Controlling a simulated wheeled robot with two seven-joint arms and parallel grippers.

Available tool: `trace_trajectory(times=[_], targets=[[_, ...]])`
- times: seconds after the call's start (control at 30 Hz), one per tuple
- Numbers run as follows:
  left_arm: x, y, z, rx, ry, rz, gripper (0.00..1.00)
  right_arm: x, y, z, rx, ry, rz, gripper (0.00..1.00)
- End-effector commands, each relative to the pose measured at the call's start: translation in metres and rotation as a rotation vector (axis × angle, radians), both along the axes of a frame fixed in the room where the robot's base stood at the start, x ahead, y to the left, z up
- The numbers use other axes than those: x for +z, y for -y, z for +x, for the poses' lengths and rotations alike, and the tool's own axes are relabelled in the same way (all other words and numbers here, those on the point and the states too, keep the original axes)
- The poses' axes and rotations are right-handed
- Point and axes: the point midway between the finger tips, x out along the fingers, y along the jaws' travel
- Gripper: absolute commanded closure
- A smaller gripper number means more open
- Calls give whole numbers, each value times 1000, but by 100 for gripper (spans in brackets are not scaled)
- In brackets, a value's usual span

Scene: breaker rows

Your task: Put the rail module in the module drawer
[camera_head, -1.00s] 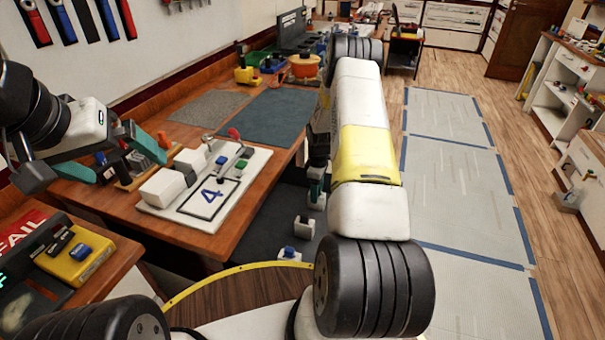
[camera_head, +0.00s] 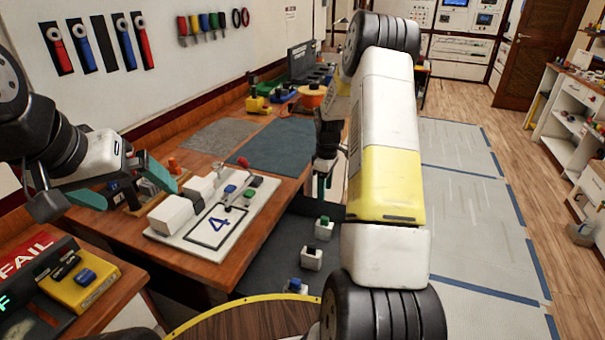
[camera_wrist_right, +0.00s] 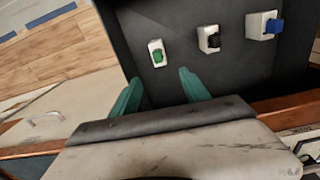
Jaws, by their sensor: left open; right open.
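The module drawer (camera_head: 262,262) is a dark open tray by the table's side; it also fills much of the right wrist view (camera_wrist_right: 187,82). My right gripper (camera_head: 323,186) is open and empty above the drawer, clear of the green-topped module (camera_wrist_right: 157,54). My left gripper (camera_head: 140,194) is open and empty over the table's left part, left of the numbered board.
The white board marked 4 (camera_head: 186,238) lies on the table (camera_head: 256,220) with white blocks and small blue and green parts. A yellow box (camera_head: 82,290) and a red FAIL sign (camera_head: 27,252) are at the lower left. Dark mats lie behind the board.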

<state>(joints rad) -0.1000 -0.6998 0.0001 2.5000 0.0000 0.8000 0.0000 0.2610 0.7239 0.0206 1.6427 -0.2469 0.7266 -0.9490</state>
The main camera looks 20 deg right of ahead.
Motion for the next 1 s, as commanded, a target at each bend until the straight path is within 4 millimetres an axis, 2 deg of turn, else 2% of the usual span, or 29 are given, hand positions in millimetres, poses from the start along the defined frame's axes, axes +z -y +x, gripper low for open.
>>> trace_trajectory(times=[0.03, 0.2, 0.37, 0.5, 0.6, 0.73, 0.9, 1.0], targets=[[0, 0, 0, 0, 0, 0, 0, 25, -6, -2, -24, 25, -1, 46], [0, 0, 0, 0, 0, 0, 0, 111, -34, -26, -156, 109, 18, 46], [0, 0, 0, 0, 0, 0, 0, 181, -62, -65, -285, 187, 56, 46], [0, 0, 0, 0, 0, 0, 0, 230, -85, -109, -396, 249, 105, 46], [0, 0, 0, 0, 0, 0, 0, 257, -101, -143, -473, 289, 150, 46], [0, 0, 0, 0, 0, 0, 0, 282, -120, -190, -571, 337, 217, 46], [0, 0, 0, 0, 0, 0, 0, 297, -139, -248, -687, 383, 314, 46], [0, 0, 0, 0, 0, 0, 0, 299, -147, -274, -738, 396, 363, 46]])
